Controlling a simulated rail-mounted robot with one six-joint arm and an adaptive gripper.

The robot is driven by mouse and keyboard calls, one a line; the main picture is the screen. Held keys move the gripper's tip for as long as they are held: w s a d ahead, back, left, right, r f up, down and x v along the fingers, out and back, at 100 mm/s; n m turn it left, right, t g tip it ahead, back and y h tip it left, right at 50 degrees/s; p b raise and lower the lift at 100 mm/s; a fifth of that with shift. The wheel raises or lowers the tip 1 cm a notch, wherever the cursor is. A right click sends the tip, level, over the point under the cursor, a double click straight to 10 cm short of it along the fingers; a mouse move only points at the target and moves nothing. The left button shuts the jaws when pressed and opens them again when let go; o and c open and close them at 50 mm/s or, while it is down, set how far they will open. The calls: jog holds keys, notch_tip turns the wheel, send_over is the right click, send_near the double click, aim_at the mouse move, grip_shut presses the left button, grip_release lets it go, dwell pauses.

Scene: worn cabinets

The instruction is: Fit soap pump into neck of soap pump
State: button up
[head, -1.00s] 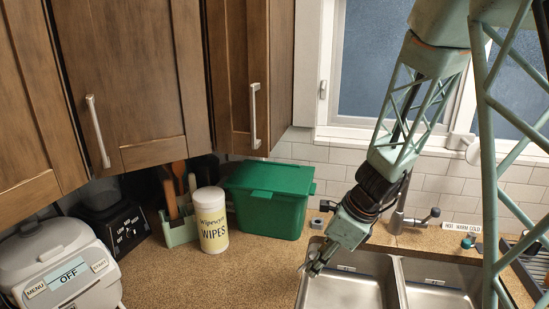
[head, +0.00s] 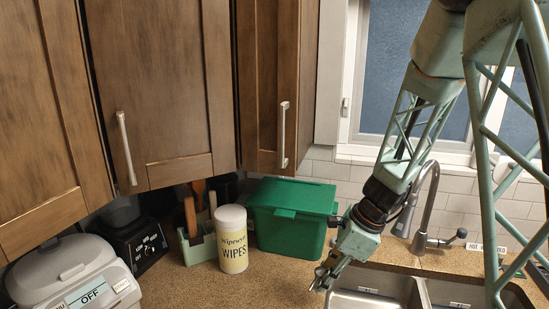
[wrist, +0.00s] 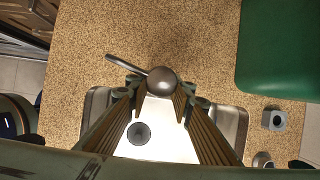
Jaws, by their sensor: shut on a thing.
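My gripper (wrist: 157,98) is shut on the soap pump (wrist: 161,80), a dark metal piece with a round head and a thin spout pointing up-left in the wrist view. In the head view my gripper (head: 322,280) hangs near the left edge of the sink, and the pump is too small there to make out clearly. A small grey block with a round dark opening (wrist: 274,119), seemingly the soap pump neck, is on the counter at right in the wrist view, apart from the held pump. In the head view my arm largely hides that spot.
The steel sink (head: 375,283) has a dark drain (wrist: 139,133) below my gripper. A green bin (head: 290,222) stands behind and left of my gripper, with a wipes canister (head: 232,248) beside it. The faucet (head: 424,215) rises behind the sink. Bare counter (wrist: 190,40) lies around the pump.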

jog(key=w+n, duration=0.1)
jog(key=n, duration=0.1)
jog(key=w+d+f+n+g, duration=0.1)
jog(key=n, duration=0.1)
jog(key=w+d+f+n+g, duration=0.1)
jog(key=shift+w+n+p, duration=0.35)
jog(key=shift+w+n, duration=0.05)
jog(key=w+d+f+n+g+h+b, duration=0.1)
jog(key=d+f+n+g+h+b, duration=0.1)
jog(key=d+f+n, duration=0.9)
notch_tip(320, 180, down, 3)
jog(key=n+g+h, duration=0.1)
jog(key=n+h, duration=0.1)
jog(key=n, duration=0.2)
jog(key=shift+w+d+f+g, duration=0.15)
jog(key=shift+d+f+g, duration=0.05)
jog(key=shift+d+g, duration=0.2)
